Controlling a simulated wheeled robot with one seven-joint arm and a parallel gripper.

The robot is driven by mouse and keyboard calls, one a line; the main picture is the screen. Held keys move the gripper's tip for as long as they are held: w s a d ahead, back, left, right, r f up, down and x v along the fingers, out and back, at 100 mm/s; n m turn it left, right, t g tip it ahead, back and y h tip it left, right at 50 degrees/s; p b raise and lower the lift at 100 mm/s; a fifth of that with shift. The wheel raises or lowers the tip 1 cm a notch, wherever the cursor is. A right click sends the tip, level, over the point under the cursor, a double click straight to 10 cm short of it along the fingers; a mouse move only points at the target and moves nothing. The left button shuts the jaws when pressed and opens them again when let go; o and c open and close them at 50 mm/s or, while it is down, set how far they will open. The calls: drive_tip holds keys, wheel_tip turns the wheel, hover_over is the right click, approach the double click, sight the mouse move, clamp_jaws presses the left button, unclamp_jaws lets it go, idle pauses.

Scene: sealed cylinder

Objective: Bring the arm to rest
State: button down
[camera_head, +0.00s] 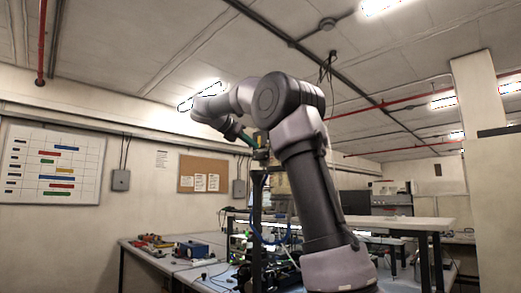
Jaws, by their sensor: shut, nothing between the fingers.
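My arm rises from the bottom right of the head view, bends at a high elbow and folds over to the left. Its wrist comes back down toward the middle of the picture. My gripper (261,154) is small there, in front of the far wall and near the top of a dark upright post (256,205). It is shut and empty. The fingertips are hard to make out, and I cannot tell whether they are apart from the post. No sealed cylinder can be made out.
A workbench (150,258) at lower left carries a blue box (193,249) and several tools. A raised shelf (400,223) stands behind my arm at right. A pale pillar (477,110) is at far right. A whiteboard (52,165) and corkboard (203,174) hang on the wall.

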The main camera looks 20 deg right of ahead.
drive_tip(key=shift+v, duration=0.8)
